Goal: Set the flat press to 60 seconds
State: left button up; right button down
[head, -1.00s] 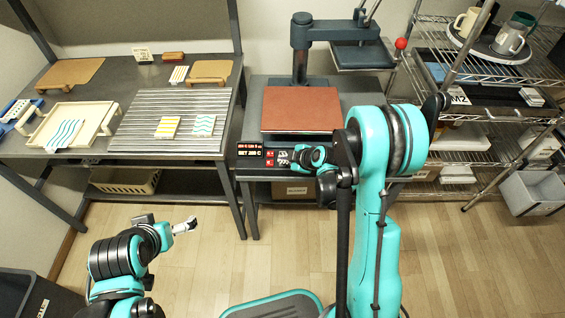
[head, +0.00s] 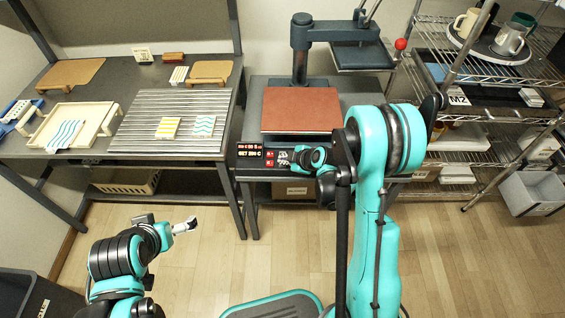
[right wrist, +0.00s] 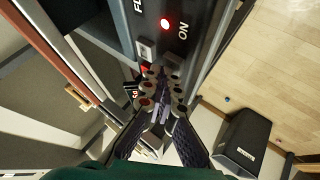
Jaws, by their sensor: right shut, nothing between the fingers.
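The flat press (head: 299,109) stands at the back centre, with a red-brown lower plate and its dark upper plate (head: 362,57) swung to the right. Its control panel (head: 246,163) is on the front edge, with a small lit display (head: 249,149) whose digits are too small to read surely. My right gripper (head: 285,158) is shut and empty at the panel's buttons. My left gripper (head: 190,226) hangs over the floor, away from the press.
A red light (right wrist: 166,24) marked ON and a switch (right wrist: 146,50) are on the panel. A ridged worktable (head: 168,105) with tiles and trays is left. A wire shelf (head: 480,60) with mugs is right.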

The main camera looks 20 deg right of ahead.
jog(key=shift+r+p, duration=0.3)
jog(key=shift+r, duration=0.35)
notch_tip(320, 180, up, 5)
jog(key=p, duration=0.3)
dwell(1.7)
jog(key=s+r+m+h, duration=0.1)
jog(key=s+r+m, duration=0.3)
jog(key=s, duration=0.4)
jog(key=s+r+m+h, duration=0.1)
jog(key=s+r+m, duration=0.4)
jog(key=s, duration=0.3)
jog(key=s+r+m+g+h, duration=0.1)
jog(key=s+r+m+h, duration=0.1)
jog(key=s+r+m, duration=0.3)
jog(key=s+r, duration=0.1)
jog(key=s, duration=0.3)
jog(key=shift+r, duration=0.35)
